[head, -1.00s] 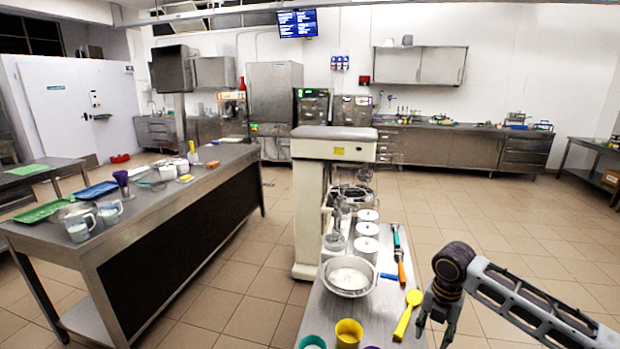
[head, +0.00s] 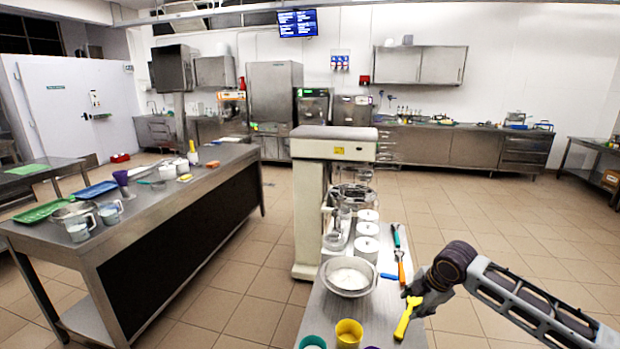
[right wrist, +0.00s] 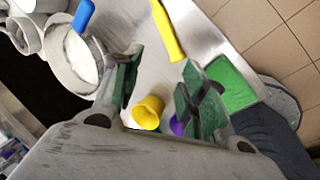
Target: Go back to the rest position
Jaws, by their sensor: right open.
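My right gripper (head: 408,300) is open at the right edge of the narrow steel table (head: 316,310), by the yellow spoon (head: 405,318). In the head view it overlaps the spoon's upper end. In the right wrist view, its two fingers (right wrist: 162,88) stand apart with nothing held between them. The yellow spoon lies on the table beyond the fingers in that view (right wrist: 168,32). My left gripper is not in view.
The narrow table also holds a bowl of white contents (head: 349,275), a yellow cup (head: 349,332), a teal cup (head: 312,342) and white tubs (head: 366,248). A long steel counter (head: 170,203) stands left. The floor (head: 500,240) at right is clear.

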